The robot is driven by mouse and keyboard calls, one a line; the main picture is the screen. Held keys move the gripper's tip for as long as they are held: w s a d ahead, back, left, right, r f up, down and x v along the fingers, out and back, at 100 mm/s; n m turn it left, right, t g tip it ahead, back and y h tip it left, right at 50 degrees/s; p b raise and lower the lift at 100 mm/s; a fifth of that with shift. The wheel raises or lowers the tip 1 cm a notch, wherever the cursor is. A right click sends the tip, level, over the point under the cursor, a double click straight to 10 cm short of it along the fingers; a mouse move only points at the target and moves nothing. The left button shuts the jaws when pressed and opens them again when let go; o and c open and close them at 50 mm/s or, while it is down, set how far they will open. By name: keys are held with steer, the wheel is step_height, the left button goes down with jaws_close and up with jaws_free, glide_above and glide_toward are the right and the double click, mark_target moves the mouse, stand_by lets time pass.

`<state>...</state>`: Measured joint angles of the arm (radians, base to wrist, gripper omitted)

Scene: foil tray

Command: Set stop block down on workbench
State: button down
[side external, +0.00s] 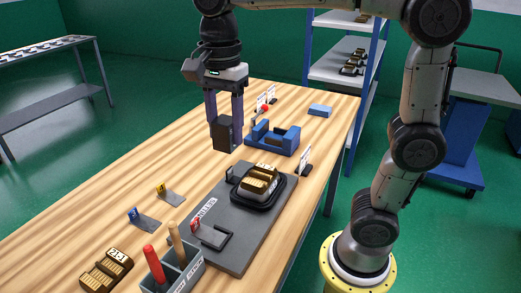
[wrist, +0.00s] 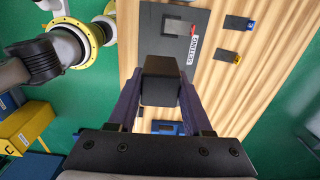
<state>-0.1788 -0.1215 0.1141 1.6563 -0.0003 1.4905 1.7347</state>
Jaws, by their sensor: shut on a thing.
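The stop block is a dark, nearly black block (side external: 222,134). My gripper (side external: 226,122) is shut on it, with one finger on each side. In the side external view the block hangs upright above the wooden workbench (side external: 150,148), apart from the top as far as I can tell. In the wrist view the block (wrist: 160,82) sits between the fingertips of my gripper (wrist: 160,95) and hides part of the bench behind it.
A dark setting plate (side external: 228,225) carries a black tray with gold pieces (side external: 259,180). A blue fixture (side external: 273,137) stands right of the block. A tool holder (side external: 176,275) and small tagged plates are nearer the camera. Bare wood lies left of the block.

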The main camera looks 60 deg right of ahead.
steer(key=w+d+f+m, duration=0.1)
steer(key=w+d+f, duration=0.1)
steer(key=w+d, duration=0.6)
steer(key=w+d+f+m, duration=0.2)
steer(key=w+d, duration=0.2)
steer(key=w, duration=0.8)
steer(key=w+d+f+m, duration=0.3)
steer(key=d+f, duration=1.2)
steer(key=d, duration=0.3)
steer(key=shift+d+f, duration=0.15)
steer(key=shift+f, duration=3.9)
steer(key=c, duration=0.6)
jaws_free()
steer(key=shift+f, duration=0.1)
steer(key=shift+o, duration=0.2)
